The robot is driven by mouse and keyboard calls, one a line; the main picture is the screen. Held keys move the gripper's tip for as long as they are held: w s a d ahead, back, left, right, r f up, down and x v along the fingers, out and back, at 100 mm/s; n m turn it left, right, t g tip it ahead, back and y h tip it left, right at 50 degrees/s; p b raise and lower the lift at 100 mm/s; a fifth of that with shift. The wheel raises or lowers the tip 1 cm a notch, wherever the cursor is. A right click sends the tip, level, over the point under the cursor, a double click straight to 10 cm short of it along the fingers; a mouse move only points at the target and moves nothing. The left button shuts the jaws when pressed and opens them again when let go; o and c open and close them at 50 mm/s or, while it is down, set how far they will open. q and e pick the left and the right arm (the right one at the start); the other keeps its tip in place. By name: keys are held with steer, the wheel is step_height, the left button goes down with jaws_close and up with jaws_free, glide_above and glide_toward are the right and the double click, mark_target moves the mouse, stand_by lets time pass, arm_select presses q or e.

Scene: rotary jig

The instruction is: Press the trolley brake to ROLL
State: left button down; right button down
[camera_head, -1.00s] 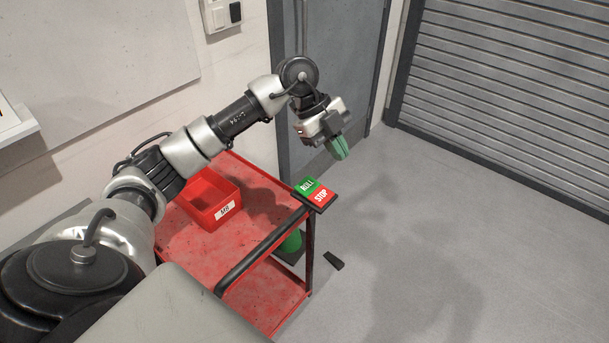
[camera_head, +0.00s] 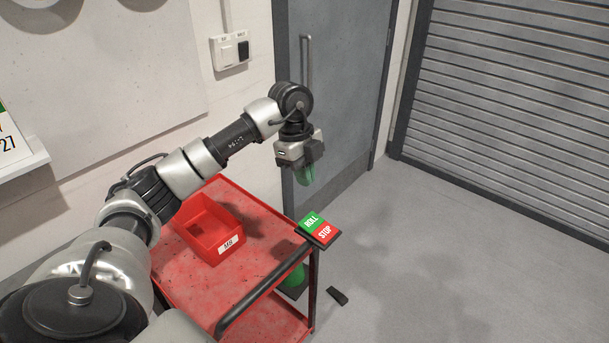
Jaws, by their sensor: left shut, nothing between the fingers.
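The red trolley (camera_head: 185,277) stands at lower centre with its dark push handle (camera_head: 262,292) on the right side. The brake panel sits at the trolley's back right corner. It has a green ROLL pad (camera_head: 311,221) and a red STOP pad (camera_head: 325,233). My left gripper (camera_head: 306,178) is shut and empty, with green fingertips pointing down. It hangs above the ROLL pad in the picture, apart from it. My right gripper is out of view.
A red bin labelled M8 (camera_head: 212,232) sits on the trolley's top shelf. A green object (camera_head: 294,279) shows below the handle. A small dark block (camera_head: 338,296) lies on the floor. A grey door (camera_head: 345,110) and a roller shutter (camera_head: 510,105) stand behind. The floor at right is clear.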

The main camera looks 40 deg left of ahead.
mark_target(310, 222)
arm_select(q)
steer(key=p+x, duration=0.1)
steer(key=x, duration=0.5)
steer(key=p+x, duration=0.1)
steer(key=x, duration=0.2)
steer(key=shift+a+f+p, duration=0.3)
steer(key=shift+a+f, duration=0.2)
steer(key=shift+f, duration=0.5)
steer(key=shift+a+f+h+b, duration=0.15)
steer(key=shift+f+h+b, duration=0.2)
steer(key=shift+f, duration=0.2)
steer(key=shift+r, duration=0.15)
steer(key=shift+r+p, duration=0.75)
steer(key=shift+p, duration=0.1)
